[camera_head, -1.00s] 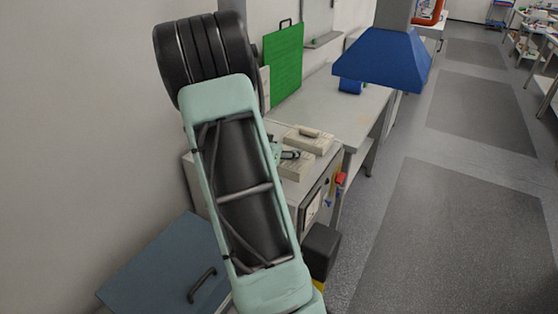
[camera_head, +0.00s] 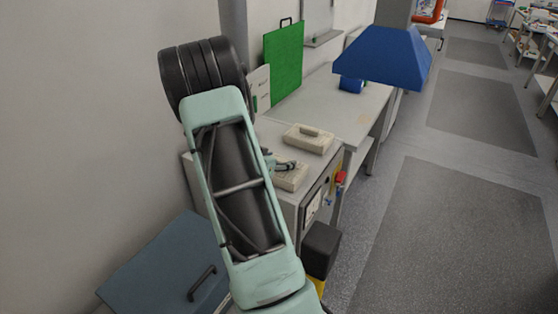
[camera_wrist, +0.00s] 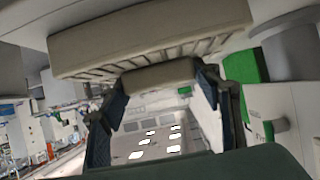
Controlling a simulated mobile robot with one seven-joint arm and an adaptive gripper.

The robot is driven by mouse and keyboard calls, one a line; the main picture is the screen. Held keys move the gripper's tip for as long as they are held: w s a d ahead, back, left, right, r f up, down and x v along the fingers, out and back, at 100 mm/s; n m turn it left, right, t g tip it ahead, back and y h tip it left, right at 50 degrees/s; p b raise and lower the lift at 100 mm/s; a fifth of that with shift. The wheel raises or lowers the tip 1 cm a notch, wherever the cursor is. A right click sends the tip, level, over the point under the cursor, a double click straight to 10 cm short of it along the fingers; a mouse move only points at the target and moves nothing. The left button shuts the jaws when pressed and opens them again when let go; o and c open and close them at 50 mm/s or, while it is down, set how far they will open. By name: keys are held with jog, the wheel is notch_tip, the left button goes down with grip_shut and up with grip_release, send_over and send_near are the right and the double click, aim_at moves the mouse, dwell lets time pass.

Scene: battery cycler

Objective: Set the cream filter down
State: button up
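A cream filter (camera_head: 290,180), a ribbed block with a handle, is at my gripper (camera_head: 283,165) in the head view, over the top of a grey cabinet. In the wrist view the cream filter (camera_wrist: 150,40) fills the upper part, and the two fingers of my gripper (camera_wrist: 160,85) are on both sides of its handle (camera_wrist: 160,74). I cannot tell whether its underside touches the cabinet top. My forearm hides part of the area to its left.
A second cream block with a handle (camera_head: 308,138) rests just behind the held one. A grey bench (camera_head: 345,105) with a green board (camera_head: 283,65) stands beyond, and a blue hood (camera_head: 383,57) hangs at right. A blue-grey lidded box (camera_head: 165,265) is at lower left.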

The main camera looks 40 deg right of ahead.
jog(key=o, duration=0.4)
jog(key=shift+c, duration=0.2)
jog(key=shift+r, duration=0.1)
jog(key=shift+r, duration=0.25)
jog(key=v, duration=1.2)
jog(key=shift+f, duration=0.1)
